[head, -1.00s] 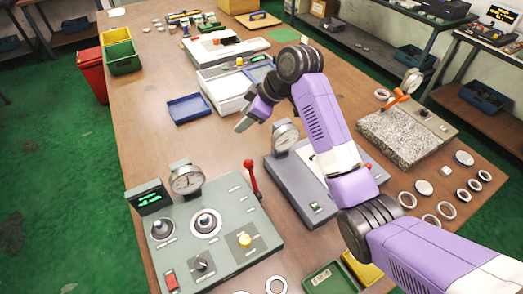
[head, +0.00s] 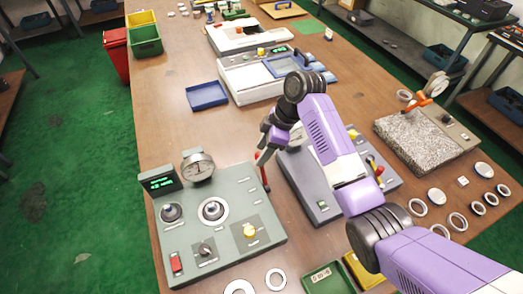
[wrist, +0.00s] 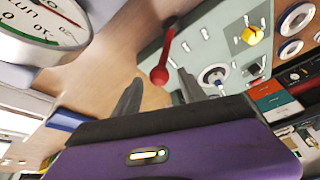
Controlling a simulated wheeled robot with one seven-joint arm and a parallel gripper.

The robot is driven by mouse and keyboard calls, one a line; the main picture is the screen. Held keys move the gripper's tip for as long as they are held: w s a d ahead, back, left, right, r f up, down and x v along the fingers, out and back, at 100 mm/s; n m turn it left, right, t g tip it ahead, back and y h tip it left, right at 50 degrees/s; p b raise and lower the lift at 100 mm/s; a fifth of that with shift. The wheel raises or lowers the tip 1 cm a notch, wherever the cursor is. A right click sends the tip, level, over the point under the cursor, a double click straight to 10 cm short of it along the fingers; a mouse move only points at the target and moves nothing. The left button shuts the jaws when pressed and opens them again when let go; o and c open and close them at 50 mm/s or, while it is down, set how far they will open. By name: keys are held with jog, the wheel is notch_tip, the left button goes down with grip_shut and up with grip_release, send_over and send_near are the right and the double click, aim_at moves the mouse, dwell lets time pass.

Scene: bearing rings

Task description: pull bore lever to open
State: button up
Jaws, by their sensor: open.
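The bore lever is a red lever (head: 266,182) with a round knob on the right edge of the grey-green gauge panel (head: 232,254). In the head view its top is partly hidden by my gripper (head: 263,153). In the wrist view the red lever knob (wrist: 160,76) shows just beyond and between the two dark fingertips of my gripper (wrist: 158,92). The fingers are apart with nothing held. I cannot tell whether either finger touches the lever.
A dial gauge (head: 198,167) and a green display (head: 158,184) stand at the panel's back. A second grey device (head: 310,205) sits close on the right, under my arm. A blue tray (head: 206,96) lies behind. Bare wooden table lies between tray and panel.

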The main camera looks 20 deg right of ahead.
jog(key=shift+a+f, duration=0.2)
jog(key=shift+f, duration=0.35)
jog(key=shift+w, duration=0.1)
grip_shut()
dwell(1.0)
